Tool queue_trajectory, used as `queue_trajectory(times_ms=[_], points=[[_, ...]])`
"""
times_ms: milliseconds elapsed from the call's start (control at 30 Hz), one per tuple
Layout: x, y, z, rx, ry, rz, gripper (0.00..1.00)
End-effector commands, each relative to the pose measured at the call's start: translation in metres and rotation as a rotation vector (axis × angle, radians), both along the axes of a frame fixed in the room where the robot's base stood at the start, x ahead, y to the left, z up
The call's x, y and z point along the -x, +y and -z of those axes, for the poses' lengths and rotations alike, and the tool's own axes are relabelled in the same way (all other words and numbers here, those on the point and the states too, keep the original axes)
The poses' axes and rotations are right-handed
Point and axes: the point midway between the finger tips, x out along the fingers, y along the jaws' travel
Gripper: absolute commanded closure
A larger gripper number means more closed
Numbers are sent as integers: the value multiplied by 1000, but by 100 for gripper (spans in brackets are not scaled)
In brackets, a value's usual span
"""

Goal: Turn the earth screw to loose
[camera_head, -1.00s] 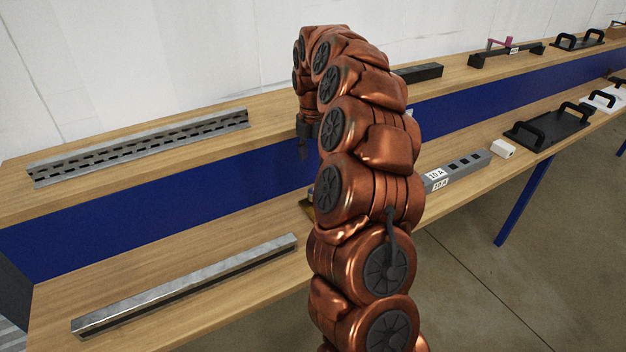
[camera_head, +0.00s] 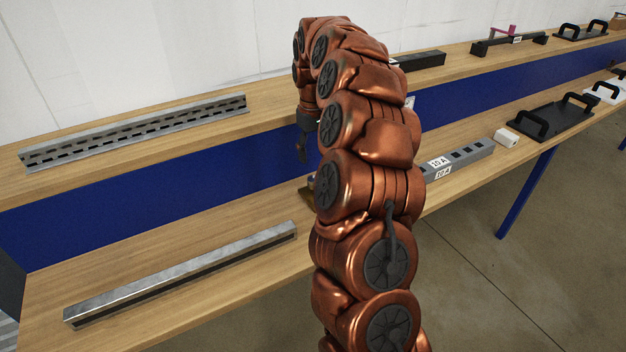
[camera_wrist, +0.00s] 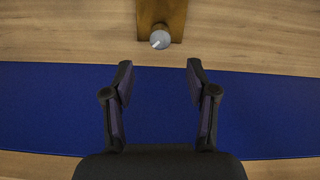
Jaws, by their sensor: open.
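In the wrist view a round grey screw head (camera_wrist: 160,40) with a pale mark on it sits at the near end of a brown-gold block (camera_wrist: 162,14) on the wooden shelf. My gripper (camera_wrist: 159,66) is open and empty; its two dark fingers stand apart, with the screw beyond their tips and roughly centred between them. In the head view my gripper (camera_head: 302,152) hangs at the end of my copper arm, in front of the blue panel. There the block (camera_head: 310,186) shows only as a small bit beside my arm, which hides the rest.
A long metal bar (camera_head: 185,275) lies on the lower shelf at left, and a slotted rail (camera_head: 140,130) on the upper shelf. A grey block labelled 10 A (camera_head: 462,160), a white box (camera_head: 507,137) and a black handled plate (camera_head: 550,121) stand at right. Shelf between bar and arm is clear.

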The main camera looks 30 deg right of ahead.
Motion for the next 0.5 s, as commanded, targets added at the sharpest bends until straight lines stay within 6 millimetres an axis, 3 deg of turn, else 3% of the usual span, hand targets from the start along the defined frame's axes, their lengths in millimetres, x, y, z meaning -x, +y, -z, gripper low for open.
queue_trajectory(times_ms=[500], points=[[0,0,14,0,0,899,43]])
